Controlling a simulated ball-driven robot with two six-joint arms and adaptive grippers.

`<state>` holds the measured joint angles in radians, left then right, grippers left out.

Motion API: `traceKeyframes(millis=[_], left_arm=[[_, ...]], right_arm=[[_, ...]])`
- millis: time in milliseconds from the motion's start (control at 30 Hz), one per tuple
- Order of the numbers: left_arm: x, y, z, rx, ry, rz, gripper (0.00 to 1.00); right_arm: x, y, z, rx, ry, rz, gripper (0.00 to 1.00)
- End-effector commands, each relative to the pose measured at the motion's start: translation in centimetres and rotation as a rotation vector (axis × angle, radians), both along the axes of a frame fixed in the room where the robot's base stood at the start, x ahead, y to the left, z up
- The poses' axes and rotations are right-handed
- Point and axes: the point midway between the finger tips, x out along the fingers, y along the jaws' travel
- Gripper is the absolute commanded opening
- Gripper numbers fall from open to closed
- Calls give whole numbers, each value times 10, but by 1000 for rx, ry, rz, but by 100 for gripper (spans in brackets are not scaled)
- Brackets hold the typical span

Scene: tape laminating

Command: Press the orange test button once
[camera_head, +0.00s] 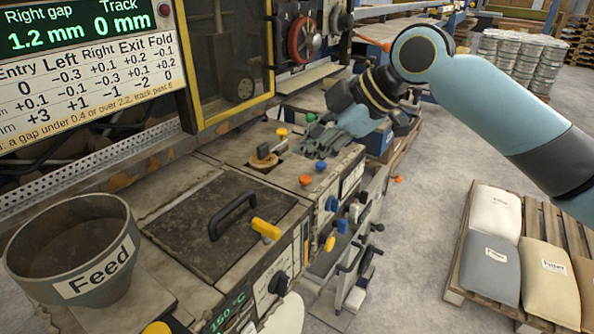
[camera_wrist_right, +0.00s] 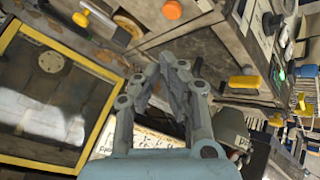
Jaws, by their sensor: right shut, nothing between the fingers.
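A round orange button (camera_head: 305,180) sits on the machine's top edge in the head view, below and left of a blue button (camera_head: 320,165). No label on it can be read. An orange button (camera_wrist_right: 172,10) also shows at the top of the right wrist view, beyond the fingertips and apart from them. My right gripper (camera_head: 312,142) is shut and empty, above the machine top and behind the orange button in the head view. Its grey fingers (camera_wrist_right: 165,68) fill the middle of the wrist view. My left gripper is not in view.
A hatch with a black handle (camera_head: 232,212) and a Feed hopper (camera_head: 72,250) stand nearer. A gap readout (camera_head: 85,25) hangs upper left. Pallet sacks (camera_head: 492,262) lie right.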

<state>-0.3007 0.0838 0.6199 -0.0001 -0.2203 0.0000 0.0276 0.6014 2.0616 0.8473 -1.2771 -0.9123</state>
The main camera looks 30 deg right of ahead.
Motion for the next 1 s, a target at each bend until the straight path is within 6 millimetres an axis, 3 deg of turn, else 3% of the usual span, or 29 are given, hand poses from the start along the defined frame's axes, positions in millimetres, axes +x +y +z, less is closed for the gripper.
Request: traceKeyframes(millis=[100, 300, 733, 1000], left_arm=[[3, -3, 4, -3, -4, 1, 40], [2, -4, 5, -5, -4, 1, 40], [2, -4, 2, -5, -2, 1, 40], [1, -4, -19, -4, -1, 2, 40]], right_arm=[[13, -5, 29, -23, -58, 75, 0], [20, -7, 46, -35, -94, 127, 0], [20, -6, 43, -34, -94, 127, 0], [20, -6, 18, -34, -94, 126, 0]])
